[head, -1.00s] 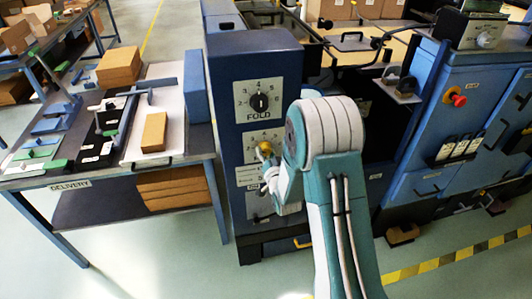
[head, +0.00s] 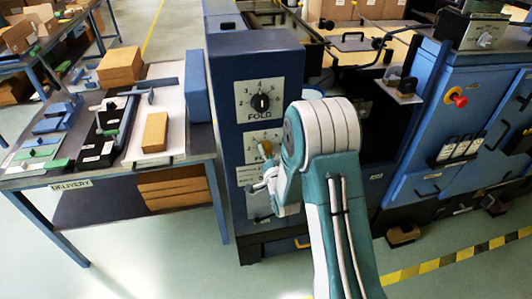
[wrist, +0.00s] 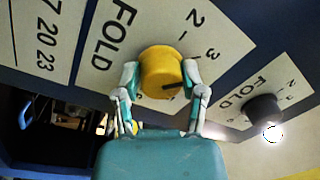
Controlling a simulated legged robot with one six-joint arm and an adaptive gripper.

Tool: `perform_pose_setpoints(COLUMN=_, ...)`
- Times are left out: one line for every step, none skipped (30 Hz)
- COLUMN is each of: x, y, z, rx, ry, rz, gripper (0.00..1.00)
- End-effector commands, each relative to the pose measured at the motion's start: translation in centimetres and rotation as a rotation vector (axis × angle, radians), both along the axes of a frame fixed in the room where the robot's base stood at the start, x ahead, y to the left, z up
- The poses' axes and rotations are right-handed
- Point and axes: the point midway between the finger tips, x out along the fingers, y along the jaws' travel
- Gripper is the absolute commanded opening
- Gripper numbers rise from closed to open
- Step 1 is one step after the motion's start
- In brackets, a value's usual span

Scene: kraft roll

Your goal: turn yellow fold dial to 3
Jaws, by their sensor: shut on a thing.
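The yellow fold dial (wrist: 161,72) is a round knob on a white plate marked FOLD (wrist: 120,25), between my fingers in the wrist view. A short dark mark sits on its lower right part, near my right finger. The numerals 2 and 3 show above and to its right; I cannot tell exactly which one the mark meets. My gripper (wrist: 163,85) is shut on the dial, one finger on each side. In the head view the yellow dial (head: 266,147) shows beside my arm, with my gripper (head: 264,182) partly hidden.
A black fold dial (head: 261,102) sits above on the blue cabinet (head: 226,80); a dark knob (wrist: 262,108) with its own FOLD plate shows right in the wrist view. The delivery table (head: 85,184) stands left. A red button (head: 458,98) is on the machine at right.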

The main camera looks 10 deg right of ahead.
Motion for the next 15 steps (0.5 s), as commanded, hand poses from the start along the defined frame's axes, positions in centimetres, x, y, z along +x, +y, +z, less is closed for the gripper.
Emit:
perform_pose_setpoints(x=0.22, y=-0.06, z=0.20, rx=0.000, ry=-0.005, rz=-0.002, gripper=0.06)
perform_pose_setpoints(x=0.22, y=-0.07, z=0.21, rx=0.000, ry=-0.005, rz=-0.002, gripper=0.06)
perform_pose_setpoints(x=0.22, y=-0.07, z=0.20, rx=0.000, ry=-0.005, rz=-0.002, gripper=0.06)
perform_pose_setpoints(x=0.22, y=-0.07, z=0.20, rx=0.000, ry=-0.005, rz=-0.002, gripper=0.06)
perform_pose_setpoints(x=0.22, y=-0.07, z=0.20, rx=0.000, ry=-0.005, rz=-0.002, gripper=0.06)
perform_pose_setpoints(x=0.22, y=-0.08, z=0.20, rx=-0.001, ry=-0.005, rz=-0.002, gripper=0.06)
perform_pose_setpoints(x=0.22, y=-0.08, z=0.20, rx=-0.001, ry=-0.005, rz=-0.002, gripper=0.06)
perform_pose_setpoints(x=0.22, y=-0.08, z=0.20, rx=-0.001, ry=-0.005, rz=-0.002, gripper=0.58)
perform_pose_setpoints(x=0.22, y=-0.09, z=0.21, rx=-0.001, ry=-0.005, rz=-0.002, gripper=0.76)
perform_pose_setpoints(x=0.22, y=-0.09, z=0.20, rx=-0.001, ry=-0.005, rz=-0.002, gripper=0.88)
perform_pose_setpoints(x=0.20, y=-0.08, z=0.17, rx=-0.001, ry=-0.005, rz=-0.002, gripper=0.88)
perform_pose_setpoints(x=0.18, y=-0.08, z=0.16, rx=-0.001, ry=-0.005, rz=-0.002, gripper=0.88)
perform_pose_setpoints(x=0.16, y=-0.07, z=0.14, rx=-0.001, ry=-0.004, rz=-0.002, gripper=0.88)
perform_pose_setpoints(x=0.14, y=-0.06, z=0.13, rx=-0.001, ry=-0.003, rz=-0.001, gripper=0.88)
perform_pose_setpoints(x=0.13, y=-0.06, z=0.12, rx=-0.001, ry=-0.003, rz=-0.001, gripper=0.88)
